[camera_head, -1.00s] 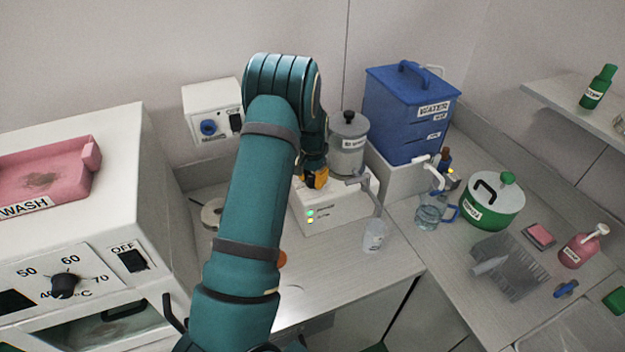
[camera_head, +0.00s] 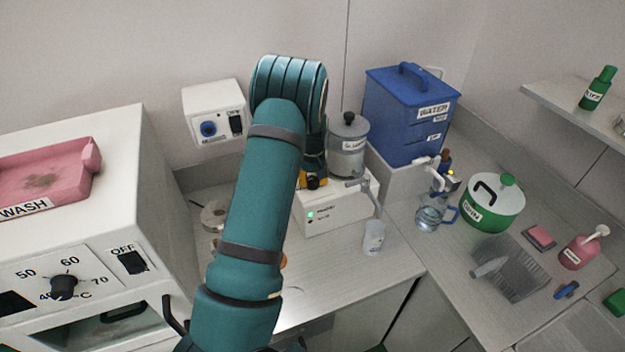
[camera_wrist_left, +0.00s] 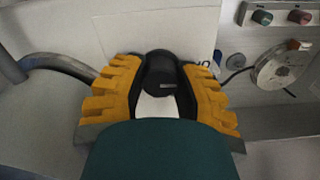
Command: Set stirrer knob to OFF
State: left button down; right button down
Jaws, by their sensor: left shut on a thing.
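A black knob (camera_wrist_left: 160,68) stands on a pale panel in the left wrist view. Yellow fingers of my left gripper (camera_wrist_left: 160,88) press on it from both sides. Part of a printed label shows beside the right finger, mostly covered. In the head view, my left gripper (camera_head: 313,181) is at the top of a white box (camera_head: 345,208), below a grey lidded vessel (camera_head: 348,148). One green light is lit on the box front, and the light below it is dark. My arm and fingers hide the knob's setting. My right gripper is not in view.
A blue water tank (camera_head: 400,130) and a green-and-white pot (camera_head: 492,212) stand to the right. A small beaker (camera_head: 373,238) is in front of the box, near a clear jug (camera_head: 432,215). A white oven (camera_head: 160,165) is at left. The front counter has bare space.

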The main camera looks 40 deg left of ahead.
aim_at(312, 179)
pick_arm(q)
jog(key=shift+n, duration=0.3)
dwell(0.4)
jog(key=c, duration=0.6)
grip_release()
notch_tip(312, 179, up, 12)
dwell(0.4)
